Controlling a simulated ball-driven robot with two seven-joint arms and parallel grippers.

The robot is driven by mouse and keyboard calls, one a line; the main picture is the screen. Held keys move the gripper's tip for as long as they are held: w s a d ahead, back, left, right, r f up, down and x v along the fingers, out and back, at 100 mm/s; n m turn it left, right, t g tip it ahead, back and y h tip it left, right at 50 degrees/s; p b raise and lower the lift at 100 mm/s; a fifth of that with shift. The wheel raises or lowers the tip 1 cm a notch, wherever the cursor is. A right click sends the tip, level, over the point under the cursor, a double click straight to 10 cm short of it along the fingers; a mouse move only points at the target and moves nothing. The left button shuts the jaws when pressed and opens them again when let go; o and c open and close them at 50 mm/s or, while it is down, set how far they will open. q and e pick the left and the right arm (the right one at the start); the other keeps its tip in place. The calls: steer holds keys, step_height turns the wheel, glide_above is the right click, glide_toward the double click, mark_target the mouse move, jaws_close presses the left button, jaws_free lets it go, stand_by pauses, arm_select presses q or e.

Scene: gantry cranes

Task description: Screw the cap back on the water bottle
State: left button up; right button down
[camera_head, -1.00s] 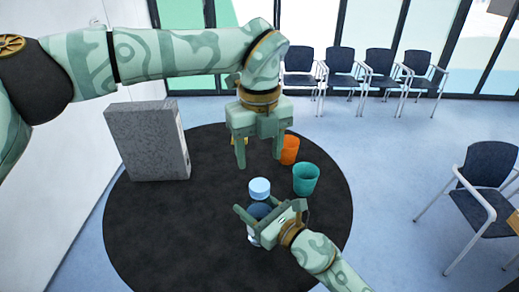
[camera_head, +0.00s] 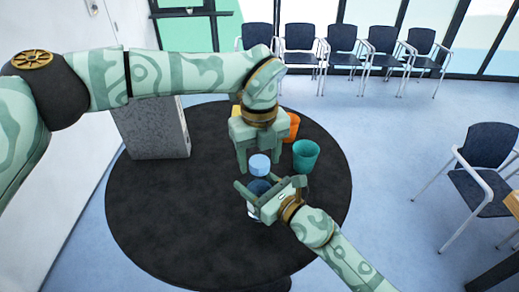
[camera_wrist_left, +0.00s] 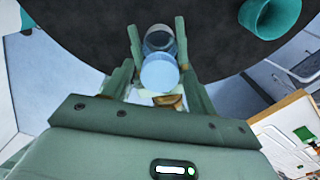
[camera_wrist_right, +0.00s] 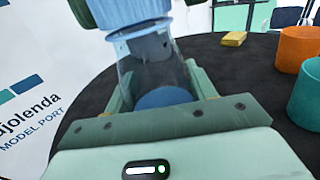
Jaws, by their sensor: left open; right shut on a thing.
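A clear water bottle (camera_head: 256,212) stands upright on the dark round table, partly hidden by my right gripper (camera_head: 256,197), which is shut on it. In the right wrist view the bottle (camera_wrist_right: 150,72) shows clear walls with blue inside. The light-blue cap (camera_head: 260,165) is at the bottle's top. The cap also shows in the left wrist view (camera_wrist_left: 160,72) and, with a ribbed rim, in the right wrist view (camera_wrist_right: 140,27). I cannot tell whether it is threaded. My left gripper (camera_head: 259,158) is open, pointing down, its fingers on either side of the cap.
A teal cup (camera_head: 306,157) and an orange cup (camera_head: 293,125) stand right of and behind the left gripper. A yellow block (camera_wrist_right: 234,39) lies further back. A grey box (camera_head: 155,135) stands at the table's left. The table's (camera_head: 170,225) front and left are clear.

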arm_select(q)
steer(key=c, duration=1)
steer(key=m, duration=1.8)
steer(key=o, duration=1.2)
steer(key=shift+c, duration=0.2)
step_height(320, 180, up, 12)
